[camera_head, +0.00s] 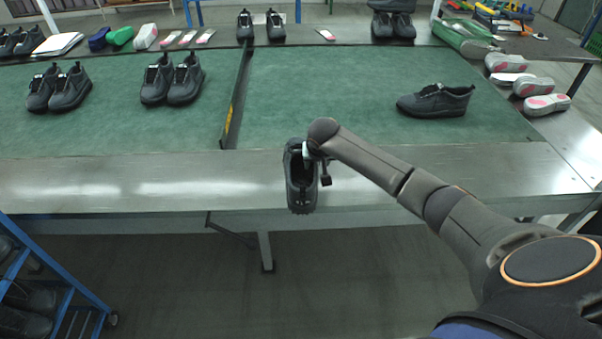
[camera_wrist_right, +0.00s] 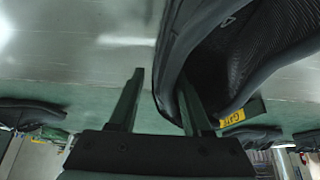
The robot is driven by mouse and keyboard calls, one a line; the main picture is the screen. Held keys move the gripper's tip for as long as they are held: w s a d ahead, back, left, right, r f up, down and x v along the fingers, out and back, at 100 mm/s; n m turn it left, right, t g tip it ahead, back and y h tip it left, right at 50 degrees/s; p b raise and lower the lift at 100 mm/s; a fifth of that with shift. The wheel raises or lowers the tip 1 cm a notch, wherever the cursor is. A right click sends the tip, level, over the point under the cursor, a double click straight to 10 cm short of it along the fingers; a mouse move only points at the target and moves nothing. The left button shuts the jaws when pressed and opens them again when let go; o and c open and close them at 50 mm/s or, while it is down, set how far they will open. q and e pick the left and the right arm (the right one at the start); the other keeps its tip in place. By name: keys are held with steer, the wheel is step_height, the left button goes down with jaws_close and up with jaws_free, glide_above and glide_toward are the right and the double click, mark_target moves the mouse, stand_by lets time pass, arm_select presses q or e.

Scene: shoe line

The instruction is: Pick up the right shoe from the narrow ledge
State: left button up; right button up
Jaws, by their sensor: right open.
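A single black shoe (camera_head: 297,196) sits on the narrow metal ledge (camera_head: 120,180) at the front of the table, its length pointing toward me. It also shows close up in the right wrist view (camera_wrist_right: 178,50). My right gripper (camera_head: 317,168) is at the shoe's right side. In the right wrist view my right gripper (camera_wrist_right: 160,82) is open, with one finger outside the shoe and the other at the inside of its opening. The shoe's side wall lies between the fingers. I cannot tell whether they touch it. My left gripper is not in view.
Another single black shoe (camera_head: 437,101) lies on the right green mat (camera_head: 330,90). Shoe pairs stand on the left green mat (camera_head: 110,120). A divider (camera_head: 235,100) separates the mats. Pink-and-grey soles (camera_head: 533,86) lie at the right. A blue rack (camera_head: 60,275) stands at lower left.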

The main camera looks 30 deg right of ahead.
steer(key=shift+w+d+f, duration=0.2)
steer(key=shift+w+f, duration=0.1)
steer(key=shift+f, duration=0.35)
jaws_close()
steer(key=shift+r, duration=0.1)
stand_by(0.9)
